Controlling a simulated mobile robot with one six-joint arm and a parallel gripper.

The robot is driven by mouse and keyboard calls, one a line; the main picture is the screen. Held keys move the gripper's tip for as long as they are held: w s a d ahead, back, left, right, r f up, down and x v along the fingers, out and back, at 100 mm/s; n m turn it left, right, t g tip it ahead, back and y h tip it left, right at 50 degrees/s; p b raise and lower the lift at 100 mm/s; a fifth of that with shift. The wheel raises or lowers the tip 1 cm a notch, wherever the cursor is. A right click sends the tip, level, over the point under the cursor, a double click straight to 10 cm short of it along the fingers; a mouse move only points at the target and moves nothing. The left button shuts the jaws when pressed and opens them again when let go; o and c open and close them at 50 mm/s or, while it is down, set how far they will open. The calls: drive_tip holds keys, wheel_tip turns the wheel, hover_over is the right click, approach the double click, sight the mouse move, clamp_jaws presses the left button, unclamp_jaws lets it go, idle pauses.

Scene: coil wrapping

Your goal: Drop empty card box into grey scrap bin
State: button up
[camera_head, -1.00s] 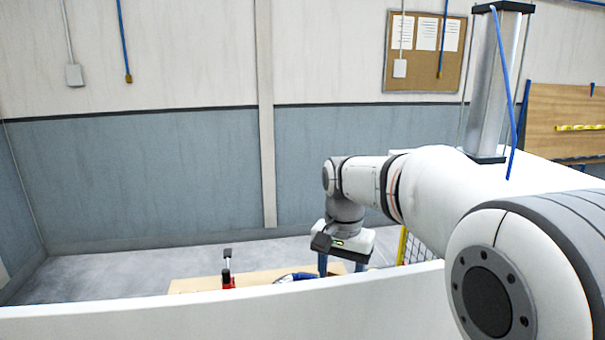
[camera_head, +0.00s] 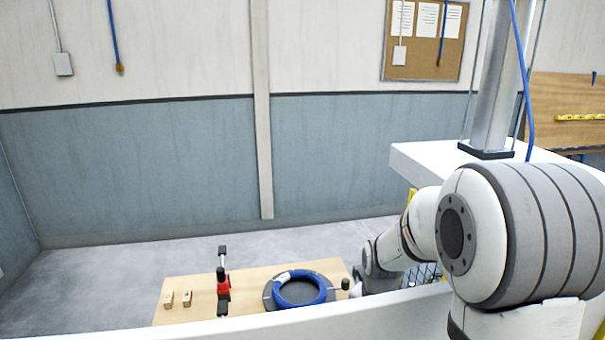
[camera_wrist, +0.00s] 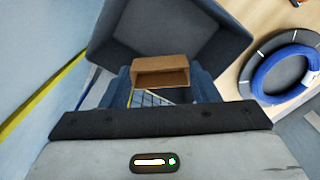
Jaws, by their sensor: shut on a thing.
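In the wrist view, the brown card box (camera_wrist: 160,65) is held between the two fingers of my gripper (camera_wrist: 161,84). Its open side faces the camera and it looks empty. The dark grey scrap bin (camera_wrist: 222,48) lies beyond the box, with its open inside showing. The box overlaps the near part of the bin in the picture; its height against the rim cannot be told. In the head view, my gripper, the box and the bin are hidden by my arm and the white edge in front.
A wooden table (camera_head: 240,288) holds a blue coil (camera_head: 299,288) on a round plate, a red and black clamp (camera_head: 222,283) and two small wooden blocks (camera_head: 178,298). The coil (camera_wrist: 285,72) lies right of the bin in the wrist view.

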drive_tip(key=shift+f, duration=0.35)
drive_tip(key=o, duration=1)
drive_tip(key=shift+r+b, duration=0.9)
drive_tip(key=shift+r, duration=3)
